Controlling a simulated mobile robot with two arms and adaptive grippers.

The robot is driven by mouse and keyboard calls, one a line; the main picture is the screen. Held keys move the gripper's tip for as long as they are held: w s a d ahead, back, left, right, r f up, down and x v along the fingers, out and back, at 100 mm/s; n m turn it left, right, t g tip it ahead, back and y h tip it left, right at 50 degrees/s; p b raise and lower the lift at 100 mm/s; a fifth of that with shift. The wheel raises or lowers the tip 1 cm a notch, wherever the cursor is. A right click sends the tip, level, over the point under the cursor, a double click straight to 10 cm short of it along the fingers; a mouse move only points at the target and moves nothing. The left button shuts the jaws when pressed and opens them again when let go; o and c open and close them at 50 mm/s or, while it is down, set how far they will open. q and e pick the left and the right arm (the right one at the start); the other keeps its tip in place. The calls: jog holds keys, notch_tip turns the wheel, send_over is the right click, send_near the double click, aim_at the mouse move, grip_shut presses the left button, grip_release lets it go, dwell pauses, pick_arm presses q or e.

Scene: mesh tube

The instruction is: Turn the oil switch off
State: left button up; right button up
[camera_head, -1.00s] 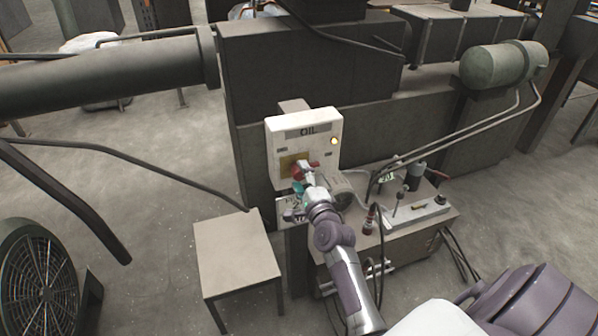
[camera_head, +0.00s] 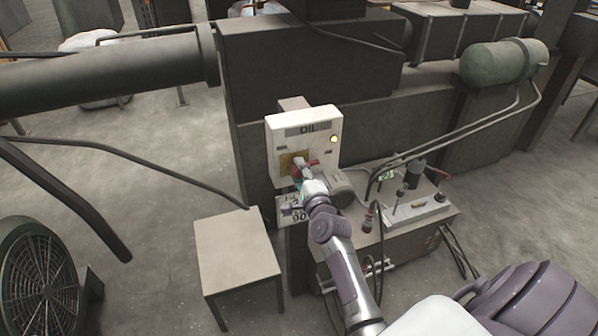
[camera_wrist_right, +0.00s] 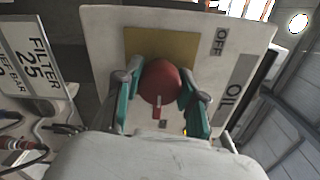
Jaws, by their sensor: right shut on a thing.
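The white oil switch box (camera_head: 329,152), labelled OIL, has a lit yellow lamp (camera_head: 334,139) at its upper right. Its red round knob (camera_wrist_right: 160,82) sits on a yellow plate (camera_wrist_right: 174,44) and also shows, partly hidden, in the head view (camera_head: 296,171). The knob's pointer with a white mark points down in the wrist view, away from the OFF label (camera_wrist_right: 221,41). My right gripper (camera_wrist_right: 164,88) is shut on the knob, with one teal finger on each side. My left gripper is out of view.
A small table (camera_head: 236,246) stands left of the box. A pump unit (camera_head: 425,212) with levers, hoses and a motor (camera_head: 343,187) is close on the right of my arm. A FILTER 25 sign (camera_wrist_right: 33,58) hangs below the box.

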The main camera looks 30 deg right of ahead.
jog(key=n+p, duration=0.1)
jog(key=n, duration=0.3)
jog(key=shift+n, duration=0.4)
jog(key=n+p, duration=0.2)
jog(key=n, duration=0.2)
jog(key=shift+n, duration=0.3)
jog(key=n+p, duration=0.1)
jog(key=n, duration=0.3)
jog(key=shift+f+n+p, duration=0.15)
jog(key=shift+n+p, duration=0.15)
jog(key=shift+n, duration=1.9)
jog(key=o, duration=1.2)
jog(key=shift+c, duration=0.2)
